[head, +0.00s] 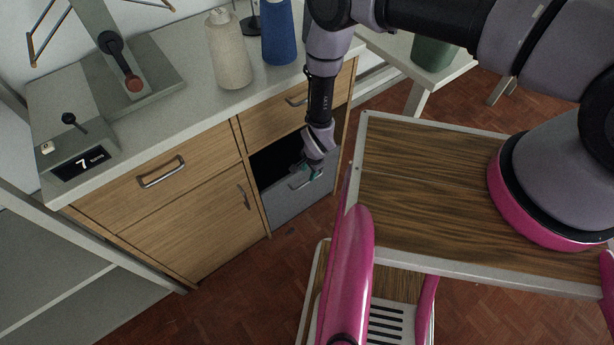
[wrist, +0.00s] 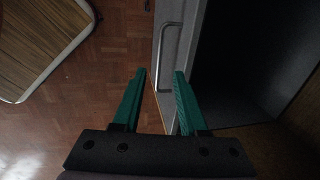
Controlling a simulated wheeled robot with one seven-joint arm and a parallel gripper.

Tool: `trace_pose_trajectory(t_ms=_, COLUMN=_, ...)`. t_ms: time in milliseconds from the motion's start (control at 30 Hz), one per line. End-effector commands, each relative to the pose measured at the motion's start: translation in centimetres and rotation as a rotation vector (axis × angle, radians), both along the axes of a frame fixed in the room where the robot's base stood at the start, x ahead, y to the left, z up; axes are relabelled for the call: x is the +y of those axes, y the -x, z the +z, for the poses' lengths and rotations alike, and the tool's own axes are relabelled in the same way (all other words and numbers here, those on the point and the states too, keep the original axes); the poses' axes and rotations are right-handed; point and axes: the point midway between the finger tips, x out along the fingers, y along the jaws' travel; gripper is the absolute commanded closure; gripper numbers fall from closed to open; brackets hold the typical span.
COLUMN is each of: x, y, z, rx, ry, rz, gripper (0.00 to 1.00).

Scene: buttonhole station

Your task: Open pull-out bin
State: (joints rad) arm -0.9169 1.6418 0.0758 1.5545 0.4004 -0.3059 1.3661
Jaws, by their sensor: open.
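The pull-out bin (head: 283,209) is grey and sits in the lower right opening of the wooden cabinet, with a dark gap above its front. Its front looks about level with the cabinet face; I cannot tell exactly. Its bar handle (wrist: 167,58) is on the front panel (wrist: 187,48) in the wrist view, with the dark interior to the right. My gripper (head: 307,174) is at the bin front, partly covering the handle in the head view. In the wrist view its green fingers (wrist: 159,74) are apart and empty, with the handle lying between their tips in the picture; contact is not visible.
A drawer (head: 290,108) is above the bin, and a cabinet door (head: 190,222) is to its left. A beige bottle (head: 228,50) and a blue bottle (head: 277,32) stand on the worktop. My wood-topped base is close on the right. Brick-coloured floor (head: 240,290) is clear in front.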

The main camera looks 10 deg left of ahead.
Motion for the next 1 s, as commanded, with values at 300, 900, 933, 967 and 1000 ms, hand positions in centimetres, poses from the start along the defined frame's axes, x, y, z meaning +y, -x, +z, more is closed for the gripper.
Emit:
trace_pose_trajectory(t_ms=300, x=0.8, y=-0.7, z=-6.1, rx=-0.002, ry=0.0, rz=0.003, gripper=0.58)
trace_pose_trajectory(t_ms=900, x=1.3, y=-1.2, z=-8.9, rx=0.0, ry=0.0, rz=0.0, gripper=0.62)
trace_pose_trajectory(t_ms=933, x=1.3, y=-1.2, z=-8.9, rx=0.0, ry=0.0, rz=0.0, gripper=0.73)
trace_pose_trajectory(t_ms=967, x=1.3, y=-1.2, z=-8.9, rx=0.0, ry=0.0, rz=0.0, gripper=0.85)
trace_pose_trajectory(t_ms=1000, x=1.3, y=-1.2, z=-8.9, rx=0.0, ry=0.0, rz=0.0, gripper=1.0)
